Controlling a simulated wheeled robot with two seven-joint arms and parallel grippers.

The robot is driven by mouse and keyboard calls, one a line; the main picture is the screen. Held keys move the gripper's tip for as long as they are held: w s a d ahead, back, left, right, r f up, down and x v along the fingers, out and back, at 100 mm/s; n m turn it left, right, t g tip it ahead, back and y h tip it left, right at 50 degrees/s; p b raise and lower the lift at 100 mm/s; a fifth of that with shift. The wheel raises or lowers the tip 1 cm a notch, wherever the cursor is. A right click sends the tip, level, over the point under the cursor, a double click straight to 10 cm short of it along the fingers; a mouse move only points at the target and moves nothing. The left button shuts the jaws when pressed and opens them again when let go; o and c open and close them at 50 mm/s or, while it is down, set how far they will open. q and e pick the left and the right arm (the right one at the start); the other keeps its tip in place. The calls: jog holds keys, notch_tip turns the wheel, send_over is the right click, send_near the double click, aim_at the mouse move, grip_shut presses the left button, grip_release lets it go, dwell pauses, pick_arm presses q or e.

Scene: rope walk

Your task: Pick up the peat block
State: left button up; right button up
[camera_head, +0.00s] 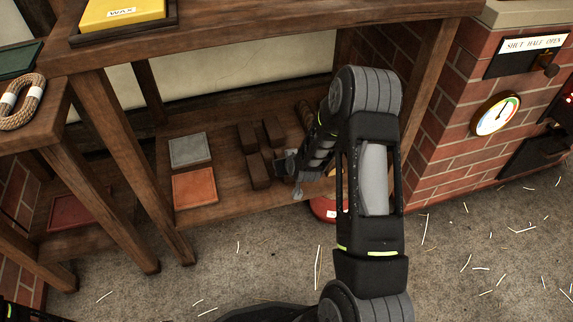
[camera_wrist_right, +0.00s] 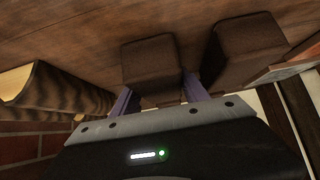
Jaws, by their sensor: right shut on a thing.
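Several dark brown peat blocks (camera_head: 259,171) sit close together on the lower wooden shelf in the head view. My right arm reaches in from the right, and my right gripper (camera_head: 284,164) is at the front right of this group. In the right wrist view, the purple fingers of the right gripper (camera_wrist_right: 160,94) are shut on one peat block (camera_wrist_right: 151,62), one finger on each side. Another peat block (camera_wrist_right: 246,48) stands beside it, just beyond a finger. I cannot tell whether the held block is clear of the shelf. My left gripper is out of view.
A grey slab (camera_head: 190,150) and an orange slab (camera_head: 195,188) lie left of the blocks. Brown rolls (camera_head: 305,114) lie to the right. A brick furnace (camera_head: 460,110) stands at right.

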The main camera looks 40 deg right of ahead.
jog(key=shift+c, duration=0.8)
